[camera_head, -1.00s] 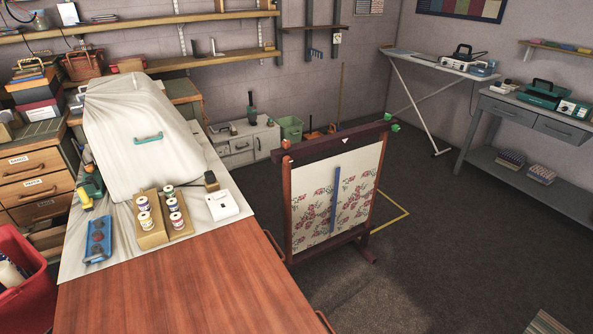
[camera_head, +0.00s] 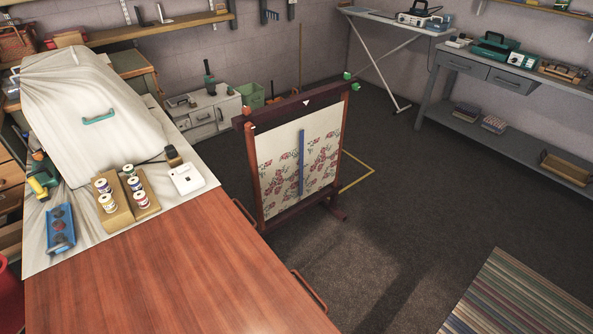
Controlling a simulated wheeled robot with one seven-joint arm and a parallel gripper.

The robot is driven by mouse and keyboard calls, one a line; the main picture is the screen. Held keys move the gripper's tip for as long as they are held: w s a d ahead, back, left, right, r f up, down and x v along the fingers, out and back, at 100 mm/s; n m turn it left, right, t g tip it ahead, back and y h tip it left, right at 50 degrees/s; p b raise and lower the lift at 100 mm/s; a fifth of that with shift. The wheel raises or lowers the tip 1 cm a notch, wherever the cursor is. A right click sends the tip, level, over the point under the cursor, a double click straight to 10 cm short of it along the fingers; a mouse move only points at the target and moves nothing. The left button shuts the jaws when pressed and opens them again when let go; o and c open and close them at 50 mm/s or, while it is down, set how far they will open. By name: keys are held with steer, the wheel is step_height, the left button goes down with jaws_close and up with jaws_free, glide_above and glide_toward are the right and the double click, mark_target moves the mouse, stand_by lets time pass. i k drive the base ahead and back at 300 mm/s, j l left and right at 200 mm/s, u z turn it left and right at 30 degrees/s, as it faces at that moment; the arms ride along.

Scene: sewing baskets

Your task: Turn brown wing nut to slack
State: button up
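A floor-standing wooden frame with a dark top bar (camera_head: 300,106) stands in the middle of the view. It holds a cream cloth with red flowers (camera_head: 279,172) and a blue vertical strip (camera_head: 301,162). A small orange-red knob (camera_head: 247,112) sits at the bar's left end. Two green knobs, one above (camera_head: 347,75) and one below (camera_head: 355,87), sit at its right end. They are too small to tell their exact shape, and I cannot make out a clearly brown wing nut. My gripper is not in view.
A wooden table (camera_head: 170,270) with spools on a stand (camera_head: 128,200) fills the left front, close to the frame. A striped rug (camera_head: 520,295) lies at lower right. Dark floor (camera_head: 400,200) is open right of the frame. A grey bench (camera_head: 490,105) stands at the right wall.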

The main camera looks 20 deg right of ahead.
mark_target(250, 127)
steer(key=i+l, duration=0.2)
steer(key=l, duration=0.15)
steer(key=i+l, duration=0.15)
steer(key=l, duration=0.25)
steer(key=i+l, duration=0.2)
steer(key=l, duration=0.15)
steer(key=i+l, duration=0.15)
steer(key=l, duration=0.2)
